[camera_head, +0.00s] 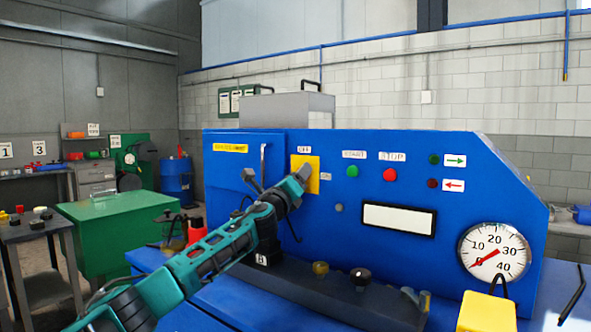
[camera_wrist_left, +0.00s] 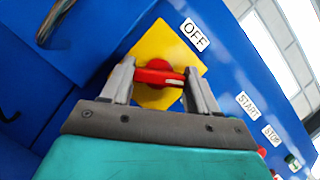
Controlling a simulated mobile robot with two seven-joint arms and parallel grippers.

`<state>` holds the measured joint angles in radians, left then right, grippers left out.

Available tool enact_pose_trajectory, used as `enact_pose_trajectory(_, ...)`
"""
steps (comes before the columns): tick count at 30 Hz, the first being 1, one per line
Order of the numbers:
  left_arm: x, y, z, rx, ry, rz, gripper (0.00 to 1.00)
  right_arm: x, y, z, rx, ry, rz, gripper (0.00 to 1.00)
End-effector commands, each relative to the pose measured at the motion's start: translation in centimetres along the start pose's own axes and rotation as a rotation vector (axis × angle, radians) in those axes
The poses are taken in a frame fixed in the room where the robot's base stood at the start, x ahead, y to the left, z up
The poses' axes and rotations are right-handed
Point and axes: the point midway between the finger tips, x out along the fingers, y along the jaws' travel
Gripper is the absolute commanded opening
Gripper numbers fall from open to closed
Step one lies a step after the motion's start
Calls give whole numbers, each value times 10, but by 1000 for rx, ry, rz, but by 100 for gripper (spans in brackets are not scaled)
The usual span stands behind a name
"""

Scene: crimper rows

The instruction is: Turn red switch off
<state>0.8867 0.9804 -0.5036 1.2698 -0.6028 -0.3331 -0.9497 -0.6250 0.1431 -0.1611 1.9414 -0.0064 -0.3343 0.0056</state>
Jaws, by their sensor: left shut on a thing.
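The red switch (camera_wrist_left: 158,74) sits on a yellow plate (camera_wrist_left: 187,52) on the front of the blue machine; the plate also shows in the head view (camera_head: 313,163). My left gripper (camera_wrist_left: 160,80) is shut on the red switch, one finger on each side of its handle. In the wrist view the white mark on the handle points right. The OFF label (camera_head: 304,150) is above the plate and the ON label (camera_head: 326,176) is to its right. In the head view my left gripper (camera_head: 301,175) covers the switch. My right gripper is not in view.
The blue machine (camera_head: 465,190) carries a green START button (camera_head: 352,171), a red STOP button (camera_head: 390,175), a blank display (camera_head: 398,219) and a gauge (camera_head: 494,252). A dark ledge (camera_head: 320,292) juts out below. A green cabinet (camera_head: 120,220) stands at left.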

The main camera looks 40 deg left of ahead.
Motion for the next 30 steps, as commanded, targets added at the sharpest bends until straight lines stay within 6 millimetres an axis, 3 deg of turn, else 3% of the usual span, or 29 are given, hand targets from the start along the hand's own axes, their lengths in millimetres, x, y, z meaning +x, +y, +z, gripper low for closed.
enact_pose_trajectory(18,0,-2,0,-543,0,224,29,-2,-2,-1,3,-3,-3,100)
enact_pose_trajectory(30,0,-2,0,-811,0,335,29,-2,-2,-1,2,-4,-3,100)
